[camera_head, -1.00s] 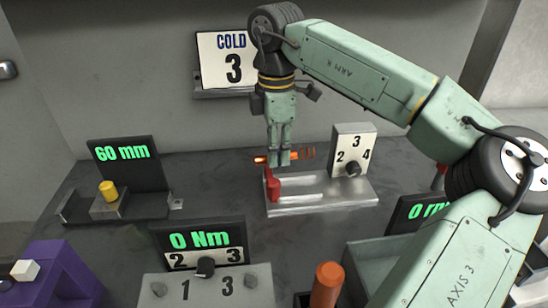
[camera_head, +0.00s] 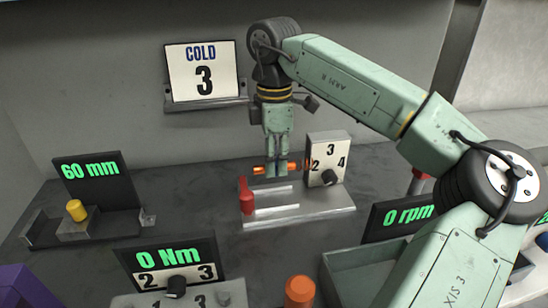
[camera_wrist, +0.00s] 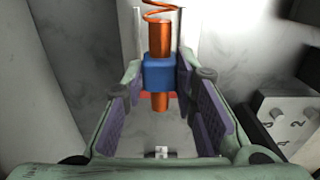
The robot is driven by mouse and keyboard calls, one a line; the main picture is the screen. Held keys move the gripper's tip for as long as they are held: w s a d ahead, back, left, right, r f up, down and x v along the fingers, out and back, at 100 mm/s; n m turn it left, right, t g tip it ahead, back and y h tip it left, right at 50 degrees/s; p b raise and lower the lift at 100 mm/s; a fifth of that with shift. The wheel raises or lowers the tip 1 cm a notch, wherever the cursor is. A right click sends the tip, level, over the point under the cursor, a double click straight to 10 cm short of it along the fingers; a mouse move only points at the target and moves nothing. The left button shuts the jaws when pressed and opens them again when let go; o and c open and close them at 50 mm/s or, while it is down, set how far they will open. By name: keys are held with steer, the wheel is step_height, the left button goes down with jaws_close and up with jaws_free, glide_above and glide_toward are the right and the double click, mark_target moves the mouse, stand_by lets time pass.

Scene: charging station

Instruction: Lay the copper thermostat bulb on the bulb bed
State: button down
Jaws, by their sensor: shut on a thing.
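The copper thermostat bulb (camera_wrist: 160,38) is an orange-brown cylinder with a blue block (camera_wrist: 158,73) around its middle and a coiled copper tube (camera_wrist: 162,10) at its far end. My gripper (camera_head: 276,173) is shut on the blue block, one pad on each side in the wrist view (camera_wrist: 158,92). In the head view the bulb (camera_head: 259,170) lies level across my fingertips, its middle hidden by them. Below is a silver plate (camera_head: 315,208) with two pale slots, which looks like the bulb bed. The bulb appears above it, apart from it.
A red lever (camera_head: 246,196) stands at the plate's left end. A numbered dial panel (camera_head: 326,158) rises behind the plate, close right of my gripper. A 60 mm gauge (camera_head: 95,183) stands left, a 0 Nm panel (camera_head: 170,260) in front, and a COLD sign (camera_head: 203,72) on the wall.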

steer(key=shift+f+b, duration=1)
steer(key=shift+f, duration=0.45)
steer(key=shift+f+p, duration=0.45)
steer(key=shift+p, duration=0.5)
steer(key=shift+f, duration=0.6)
steer(key=shift+f, duration=0.1)
steer(key=shift+f+b, duration=1.3)
steer(key=shift+f, duration=0.05)
steer(key=c, duration=1.2)
jaws_free()
